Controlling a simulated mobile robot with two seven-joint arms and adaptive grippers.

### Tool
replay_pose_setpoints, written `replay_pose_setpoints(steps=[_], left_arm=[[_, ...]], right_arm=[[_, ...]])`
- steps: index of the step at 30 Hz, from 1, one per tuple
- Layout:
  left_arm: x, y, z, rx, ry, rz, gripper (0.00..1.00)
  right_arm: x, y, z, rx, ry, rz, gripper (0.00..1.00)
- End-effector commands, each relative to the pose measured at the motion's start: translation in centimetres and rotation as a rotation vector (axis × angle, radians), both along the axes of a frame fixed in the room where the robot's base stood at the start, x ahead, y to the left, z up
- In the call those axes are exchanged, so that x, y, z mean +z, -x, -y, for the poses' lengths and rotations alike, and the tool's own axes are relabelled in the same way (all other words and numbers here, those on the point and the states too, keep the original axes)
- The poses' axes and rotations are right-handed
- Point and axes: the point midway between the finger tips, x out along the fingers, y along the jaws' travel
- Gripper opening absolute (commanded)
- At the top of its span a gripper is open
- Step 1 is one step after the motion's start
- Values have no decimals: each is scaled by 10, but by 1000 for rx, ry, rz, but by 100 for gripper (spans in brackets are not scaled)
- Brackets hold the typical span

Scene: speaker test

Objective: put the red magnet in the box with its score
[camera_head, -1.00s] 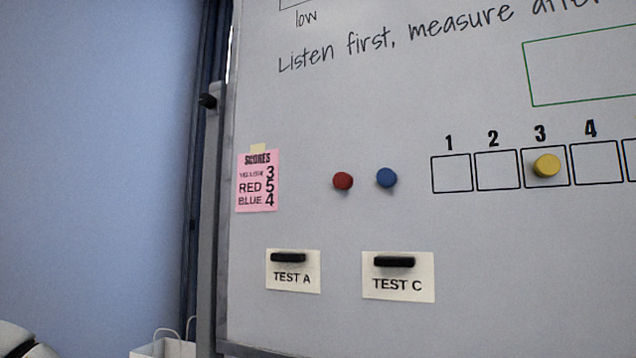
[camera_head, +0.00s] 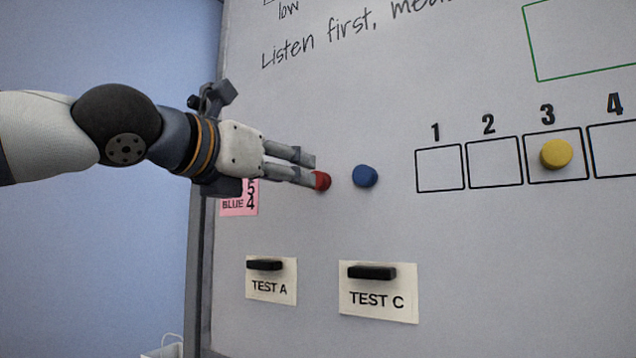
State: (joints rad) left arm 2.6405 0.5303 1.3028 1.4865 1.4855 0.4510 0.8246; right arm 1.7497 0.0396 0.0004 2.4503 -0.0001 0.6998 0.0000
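The red magnet (camera_head: 323,181) is on the whiteboard, left of the blue one, its left part hidden by a finger. My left gripper (camera_head: 314,170) reaches in from the left. Its two fingers are apart, with the lower fingertip over the magnet's left edge; I cannot tell whether they touch. The pink score note (camera_head: 238,208) is mostly hidden behind this gripper; a 5 and "BLUE 4" show. Box 1 (camera_head: 440,168), box 2 (camera_head: 494,162), box 3 (camera_head: 540,174) and part of box 4 (camera_head: 615,150) show at right. My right gripper is not in view.
A blue magnet (camera_head: 365,176) is just right of the red one. A yellow magnet (camera_head: 556,154) is in box 3. Below, black bars hold the TEST A card (camera_head: 271,288) and TEST C card (camera_head: 378,301). Boxes 1 and 2 are empty.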

Motion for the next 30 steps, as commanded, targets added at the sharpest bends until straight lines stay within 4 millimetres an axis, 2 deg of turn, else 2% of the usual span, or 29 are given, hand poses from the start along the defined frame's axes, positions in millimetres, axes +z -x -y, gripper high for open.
replay_pose_setpoints(steps=[3, 10, 21, 30], left_arm=[[-1, -19, 15, -1, -1, -1, 40], [-2, -45, 33, -1, -2, -1, 40], [0, -50, 37, -1, -3, 2, 40], [0, -50, 37, -1, -4, 2, 7]], right_arm=[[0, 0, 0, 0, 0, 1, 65], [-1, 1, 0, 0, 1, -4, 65], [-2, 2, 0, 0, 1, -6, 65], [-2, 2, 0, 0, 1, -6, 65]])
